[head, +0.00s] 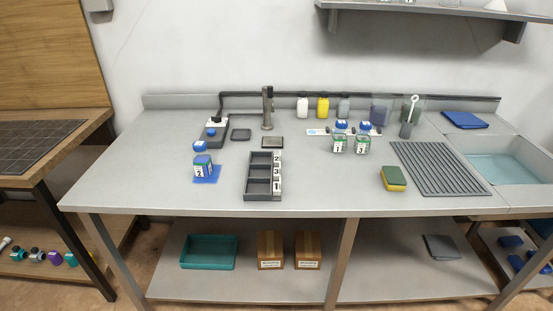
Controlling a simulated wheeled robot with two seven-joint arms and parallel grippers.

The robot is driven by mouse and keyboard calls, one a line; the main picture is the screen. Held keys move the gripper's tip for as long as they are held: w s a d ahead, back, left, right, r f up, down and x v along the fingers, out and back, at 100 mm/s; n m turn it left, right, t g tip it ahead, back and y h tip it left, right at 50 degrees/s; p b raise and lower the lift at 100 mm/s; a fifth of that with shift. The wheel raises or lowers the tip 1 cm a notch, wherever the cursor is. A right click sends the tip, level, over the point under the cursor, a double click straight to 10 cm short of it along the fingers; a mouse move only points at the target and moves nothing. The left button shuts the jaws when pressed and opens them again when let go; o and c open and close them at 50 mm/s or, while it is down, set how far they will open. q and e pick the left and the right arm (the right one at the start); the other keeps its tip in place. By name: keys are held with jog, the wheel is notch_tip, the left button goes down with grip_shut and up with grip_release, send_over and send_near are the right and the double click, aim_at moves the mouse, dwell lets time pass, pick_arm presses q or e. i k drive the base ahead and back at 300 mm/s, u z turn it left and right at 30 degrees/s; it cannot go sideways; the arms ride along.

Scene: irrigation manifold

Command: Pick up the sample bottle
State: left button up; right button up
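Three small jar-like bottles with number labels stand on the counter; I cannot tell which is the sample bottle. The bottle labelled 2 (202,168), with blue showing in it, stands on a blue mat (209,180) at left. A blue cap (200,146) shows just above it. The clear bottles labelled 1 (338,146) and 3 (361,148) stand side by side right of centre. Blue caps (341,125) (365,126) show just above them. Whether the caps sit on the bottles or behind them is unclear. Neither of my grippers is in view.
A dark rack (259,175) with compartments labelled 2, 3, 1 stands between the bottles. A tap (267,108) is behind it. A sponge (393,178), a ribbed drainer (438,168) and a sink (505,167) are at right. The front centre of the counter is clear.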

aim_at(202, 161)
jog(key=z, duration=3.6)
jog(key=k, duration=2.1)
jog(key=u, duration=1.7)
